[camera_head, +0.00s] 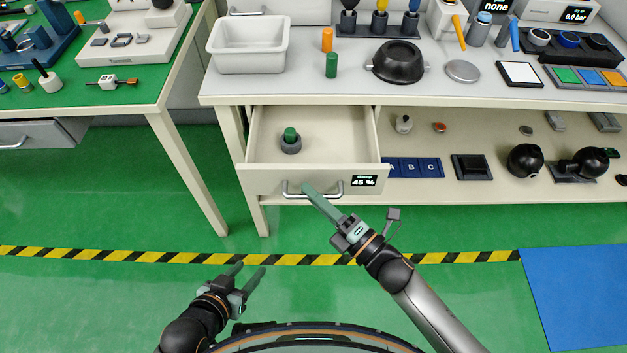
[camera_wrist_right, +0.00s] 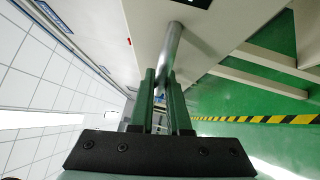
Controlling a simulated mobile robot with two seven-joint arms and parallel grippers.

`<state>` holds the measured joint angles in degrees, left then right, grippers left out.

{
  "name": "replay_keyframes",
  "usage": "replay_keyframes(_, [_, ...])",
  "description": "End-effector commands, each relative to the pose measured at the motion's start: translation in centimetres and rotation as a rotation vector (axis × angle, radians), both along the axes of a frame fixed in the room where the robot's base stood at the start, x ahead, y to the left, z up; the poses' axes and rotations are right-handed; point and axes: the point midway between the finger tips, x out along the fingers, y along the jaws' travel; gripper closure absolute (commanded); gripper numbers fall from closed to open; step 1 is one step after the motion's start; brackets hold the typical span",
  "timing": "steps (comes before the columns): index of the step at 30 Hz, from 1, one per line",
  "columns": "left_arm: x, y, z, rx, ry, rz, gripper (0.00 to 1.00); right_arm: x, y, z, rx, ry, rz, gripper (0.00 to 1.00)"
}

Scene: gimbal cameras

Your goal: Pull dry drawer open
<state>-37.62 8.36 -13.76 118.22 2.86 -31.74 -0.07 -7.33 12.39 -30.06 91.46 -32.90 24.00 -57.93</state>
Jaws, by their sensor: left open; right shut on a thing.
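The dry drawer (camera_head: 262,181) stands pulled out below the white bench, with its inside in view. Its front carries a metal bar handle (camera_head: 328,192) and a small display reading 45 %. The handle also shows in the right wrist view (camera_wrist_right: 173,48). Inside the drawer sits a dark round holder (camera_head: 290,146) with a green-topped piece in it. My right gripper (camera_head: 309,190) is shut on the handle; its fingers lie either side of the bar in the right wrist view (camera_wrist_right: 161,90). My left gripper (camera_head: 250,274) is open and empty, low above the floor.
A white bin (camera_head: 248,46) and a black bowl (camera_head: 397,62) stand on the bench (camera_head: 460,92). A green-topped table (camera_head: 120,95) stands at left. Floor before the drawer is clear.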

Motion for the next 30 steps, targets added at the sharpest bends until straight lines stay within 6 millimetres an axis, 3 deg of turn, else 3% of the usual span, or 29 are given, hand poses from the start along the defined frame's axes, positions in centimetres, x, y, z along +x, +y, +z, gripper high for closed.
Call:
replay_keyframes(19, [0.13, 0.02, 0.04, 0.001, 0.002, 0.001, 0.5, -0.96, -0.09, 0.0, -0.001, 0.0, -0.002, 1.0])
replay_keyframes(20, [0.13, 0.02, 0.04, 0.001, 0.002, 0.001, 0.5, -0.96, -0.09, 0.0, 0.0, -0.001, -0.002, 0.82])
replay_keyframes(21, [0.14, 0.03, 0.04, 0.001, 0.002, 0.001, 0.5, -0.96, -0.09, 0.0, 0.0, -0.001, -0.002, 0.77])
replay_keyframes(27, [0.16, 0.04, 0.16, 0.001, 0.0, 0.001, 0.5, -0.97, -0.05, 0.0, -0.001, -0.001, -0.001, 0.55])
replay_keyframes(30, [0.12, 0.07, 0.21, 0.002, 0.0, 0.001, 0.5, -0.99, -0.04, 0.01, -0.001, -0.001, -0.001, 0.55])
